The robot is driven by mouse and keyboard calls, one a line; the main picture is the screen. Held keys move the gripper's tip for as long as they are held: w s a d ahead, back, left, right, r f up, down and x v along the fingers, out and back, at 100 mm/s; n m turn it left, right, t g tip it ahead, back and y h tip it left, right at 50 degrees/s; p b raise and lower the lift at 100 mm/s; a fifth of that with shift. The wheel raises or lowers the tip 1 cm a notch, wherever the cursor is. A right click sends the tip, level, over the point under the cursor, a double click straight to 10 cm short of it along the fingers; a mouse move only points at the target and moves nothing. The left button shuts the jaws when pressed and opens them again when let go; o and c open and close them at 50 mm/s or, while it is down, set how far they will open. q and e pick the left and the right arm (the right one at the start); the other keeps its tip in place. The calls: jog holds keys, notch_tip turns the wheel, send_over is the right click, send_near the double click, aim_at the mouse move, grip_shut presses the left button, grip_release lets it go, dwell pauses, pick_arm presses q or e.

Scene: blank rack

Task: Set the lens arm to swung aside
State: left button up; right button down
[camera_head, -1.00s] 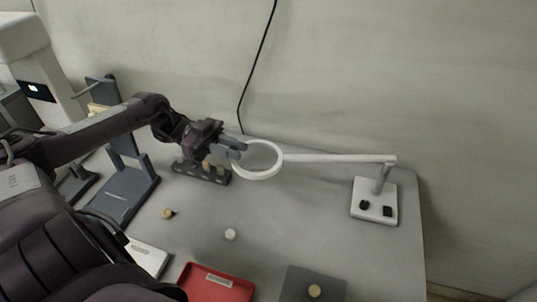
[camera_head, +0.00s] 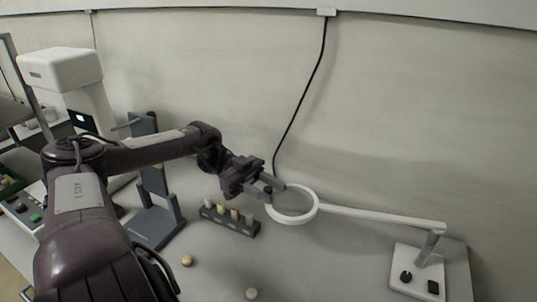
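The lens arm is a white bar (camera_head: 380,215) with a round white ring (camera_head: 315,210) at its left end. It joins a short grey post (camera_head: 429,247) on a white base (camera_head: 408,257) at the right of the table. The arm reaches left from the post, with the ring above the table. My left gripper (camera_head: 276,194) is at the ring's left edge, with its two grey fingers apart. Whether a finger touches the ring cannot be told. My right gripper is out of view.
A dark rack (camera_head: 228,220) with several pale pegs stands below my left gripper. A dark grey stand (camera_head: 155,225) is left of it. Loose round pieces (camera_head: 187,260) and (camera_head: 251,294) lie on the table. A black cable (camera_head: 300,100) hangs down the wall.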

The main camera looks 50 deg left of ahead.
pick_arm(q)
jog(key=shift+r, duration=0.1)
notch_tip(320, 180, up, 6)
jog(key=shift+r+p, duration=0.25)
jog(key=shift+p, duration=0.85)
notch_tip(320, 180, up, 13)
jog(key=shift+r, duration=0.2)
